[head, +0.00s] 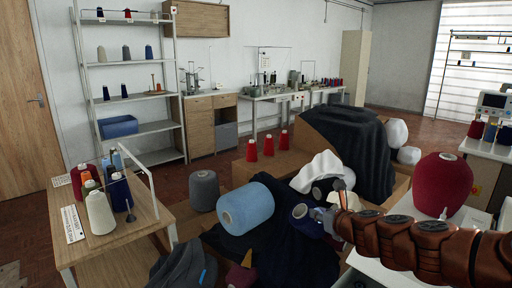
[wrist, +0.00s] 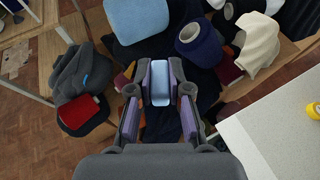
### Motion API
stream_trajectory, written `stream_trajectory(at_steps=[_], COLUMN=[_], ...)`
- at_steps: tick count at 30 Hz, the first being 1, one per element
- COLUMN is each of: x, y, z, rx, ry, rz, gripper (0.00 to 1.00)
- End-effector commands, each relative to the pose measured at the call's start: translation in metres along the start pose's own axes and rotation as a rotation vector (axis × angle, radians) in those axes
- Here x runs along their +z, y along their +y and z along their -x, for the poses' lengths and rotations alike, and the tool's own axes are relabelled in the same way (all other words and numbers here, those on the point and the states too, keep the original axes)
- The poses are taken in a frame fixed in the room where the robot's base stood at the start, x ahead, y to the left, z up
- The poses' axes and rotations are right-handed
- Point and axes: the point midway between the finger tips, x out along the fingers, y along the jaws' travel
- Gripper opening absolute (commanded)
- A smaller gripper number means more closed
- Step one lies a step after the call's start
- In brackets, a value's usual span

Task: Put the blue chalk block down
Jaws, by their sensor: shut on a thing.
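My gripper (wrist: 161,72) is shut on the blue chalk block (wrist: 160,90), a pale blue rounded piece between its two fingers in the wrist view. The block is held above a heap of dark cloth (wrist: 196,75), cones and boxes. In the head view my gripper (head: 340,192) reaches in from the right, over the heap beside the white cloth (head: 318,168). I cannot make out the block in the head view.
A large light blue cone (head: 246,208), a grey cone (head: 204,190) and a navy cone (head: 307,218) crowd the heap. A white table (head: 375,272) with a big red cone (head: 442,184) stands right. A wooden table (head: 135,232) with several spools stands left.

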Motion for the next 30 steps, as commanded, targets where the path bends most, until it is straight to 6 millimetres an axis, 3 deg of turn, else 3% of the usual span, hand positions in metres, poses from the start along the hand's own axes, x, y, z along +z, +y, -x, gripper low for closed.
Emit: stream_trajectory(at_steps=[1,12,20,30], x=[0.018,0.072,0.083,0.085], y=[0.000,0.000,0.000,0.002], z=[0.008,0.030,0.034,0.021], rx=[0.000,0.000,-0.002,-0.149], ry=[0.000,0.000,0.000,0.017], rz=[0.000,0.000,-0.002,-0.079], gripper=[0.00,0.00,0.00,0.00])
